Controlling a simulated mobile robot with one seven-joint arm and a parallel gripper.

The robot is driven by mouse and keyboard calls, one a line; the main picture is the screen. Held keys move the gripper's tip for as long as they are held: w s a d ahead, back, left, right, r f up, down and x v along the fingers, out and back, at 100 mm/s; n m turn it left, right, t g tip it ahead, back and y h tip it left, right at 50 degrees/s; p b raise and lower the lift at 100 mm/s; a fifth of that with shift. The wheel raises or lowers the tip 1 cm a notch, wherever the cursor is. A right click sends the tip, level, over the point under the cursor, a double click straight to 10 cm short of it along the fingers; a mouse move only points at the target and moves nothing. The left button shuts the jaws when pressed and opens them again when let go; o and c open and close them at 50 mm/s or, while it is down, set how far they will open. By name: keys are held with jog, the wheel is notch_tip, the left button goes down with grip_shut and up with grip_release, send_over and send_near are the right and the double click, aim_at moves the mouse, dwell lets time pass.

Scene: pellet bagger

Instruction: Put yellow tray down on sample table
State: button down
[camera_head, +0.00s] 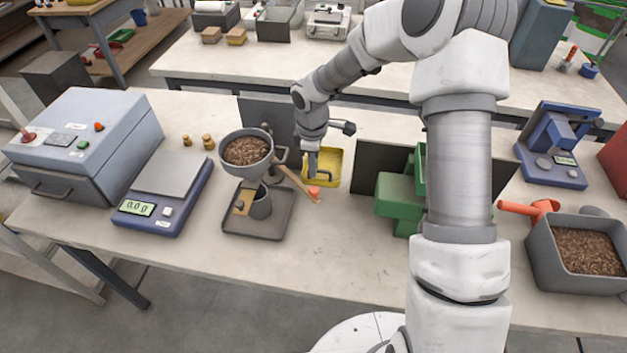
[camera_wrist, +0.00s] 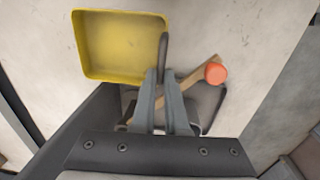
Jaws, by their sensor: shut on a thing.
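The yellow tray (camera_head: 333,168) is at the back of the pale table (camera_head: 345,245), right of the funnel stand. In the wrist view the shallow, empty tray (camera_wrist: 120,45) has a dark handle (camera_wrist: 164,50) on its right side. My gripper (camera_head: 312,168) is over the tray's left part in the head view. In the wrist view its fingers (camera_wrist: 168,75) are close together, shut on the handle. The fingers hide the handle's lower end. I cannot tell whether the tray touches the table. Nothing visible labels this table as the sample table.
A funnel of pellets (camera_head: 247,151) stands over a grey base (camera_head: 260,225) on the left. A green block (camera_head: 397,195) is on the right. Bare tabletop lies in front.

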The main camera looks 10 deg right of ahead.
aim_at(313, 179)
jog(key=shift+f, duration=3.05)
jog(key=shift+f, duration=0.1)
jog(key=c, duration=0.9)
grip_release()
jog(key=shift+c, duration=0.2)
